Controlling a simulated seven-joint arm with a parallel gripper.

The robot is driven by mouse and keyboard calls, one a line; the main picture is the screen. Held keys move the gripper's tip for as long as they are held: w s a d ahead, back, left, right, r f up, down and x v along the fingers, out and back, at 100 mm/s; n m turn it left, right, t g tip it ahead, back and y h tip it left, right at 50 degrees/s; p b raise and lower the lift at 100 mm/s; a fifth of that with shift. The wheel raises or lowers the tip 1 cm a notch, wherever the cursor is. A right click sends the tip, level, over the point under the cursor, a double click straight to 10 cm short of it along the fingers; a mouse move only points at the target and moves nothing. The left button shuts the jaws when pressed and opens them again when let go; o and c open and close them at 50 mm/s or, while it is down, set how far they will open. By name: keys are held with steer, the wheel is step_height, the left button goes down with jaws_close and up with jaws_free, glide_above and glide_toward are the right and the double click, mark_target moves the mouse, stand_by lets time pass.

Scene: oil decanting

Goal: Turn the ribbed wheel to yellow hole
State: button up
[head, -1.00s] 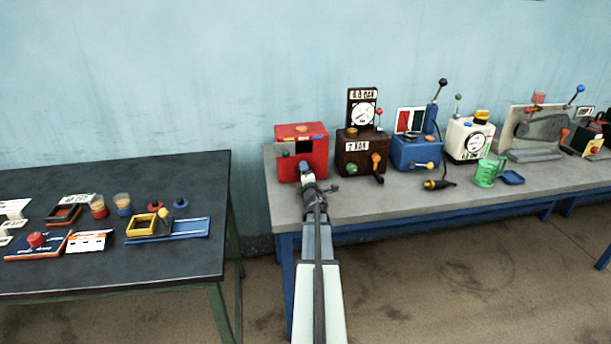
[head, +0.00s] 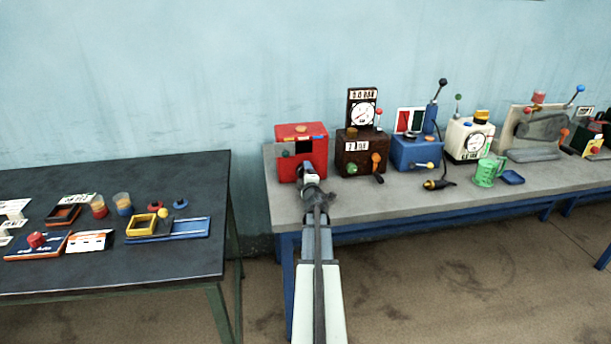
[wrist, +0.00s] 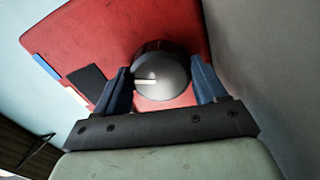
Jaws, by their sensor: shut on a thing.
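A red box (head: 313,133) stands at the left end of the grey bench; its face fills much of the wrist view (wrist: 120,28). A round dark wheel (wrist: 165,78) with a grey face and a white pointer line sits on that face. The pointer aims left in the wrist view. My gripper (wrist: 160,72) has its two blue fingers on opposite sides of the wheel, shut on it. In the head view my gripper (head: 306,170) reaches the box front and hides the wheel. I cannot make out a yellow hole or the wheel's ribs.
A brown box with a gauge (head: 362,145) stands close to the right of the red box. A blue box (head: 417,152), a cream gauge box (head: 468,140) and a green mug (head: 487,172) are farther right. A dark table (head: 130,255) with small parts is at left.

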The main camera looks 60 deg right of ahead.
steer(key=o, duration=0.7)
steer(key=shift+o, duration=0.2)
steer(key=v, duration=1.3)
steer(key=shift+s+a, duration=0.25)
steer(key=shift+a, duration=0.05)
